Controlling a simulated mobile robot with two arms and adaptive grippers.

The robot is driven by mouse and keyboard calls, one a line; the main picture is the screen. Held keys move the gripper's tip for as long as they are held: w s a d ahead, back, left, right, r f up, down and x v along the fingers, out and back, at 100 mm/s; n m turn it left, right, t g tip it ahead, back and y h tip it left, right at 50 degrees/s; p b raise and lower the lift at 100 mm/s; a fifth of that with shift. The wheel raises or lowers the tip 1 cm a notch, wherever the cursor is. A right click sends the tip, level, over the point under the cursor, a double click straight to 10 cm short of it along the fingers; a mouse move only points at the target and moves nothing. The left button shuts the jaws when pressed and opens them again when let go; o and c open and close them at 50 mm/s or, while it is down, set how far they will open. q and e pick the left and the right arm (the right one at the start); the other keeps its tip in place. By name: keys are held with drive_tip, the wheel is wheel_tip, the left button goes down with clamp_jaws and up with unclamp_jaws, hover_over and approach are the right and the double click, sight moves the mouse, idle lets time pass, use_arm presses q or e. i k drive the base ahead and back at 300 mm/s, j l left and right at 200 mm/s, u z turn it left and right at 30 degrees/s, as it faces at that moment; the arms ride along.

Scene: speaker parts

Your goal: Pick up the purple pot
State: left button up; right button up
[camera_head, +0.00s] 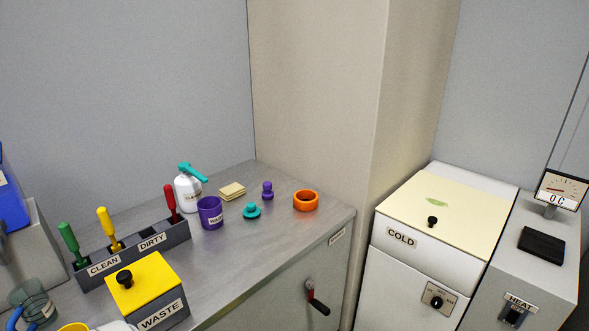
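The purple pot (210,213) stands upright and open-topped on the grey metal counter (190,250). It has a white label on its front, whose text is too small to read fully. It is just right of the rack and in front of a white spray bottle. No gripper is around it or near it. Neither my left nor my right gripper shows in the head view.
A rack (135,252) holds green, yellow and red-handled tools. The white bottle (188,192) has a teal top. A teal piece (251,211), small purple piece (267,191), orange ring (306,201) and yellow-lidded waste box (147,290) stand nearby.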

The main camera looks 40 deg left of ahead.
sight(211, 213)
drive_tip(key=i+u, duration=0.65)
drive_tip(key=u, duration=0.15)
drive_tip(key=i+l+u, duration=0.35)
drive_tip(key=k+j, duration=0.05)
drive_tip(key=j, duration=0.05)
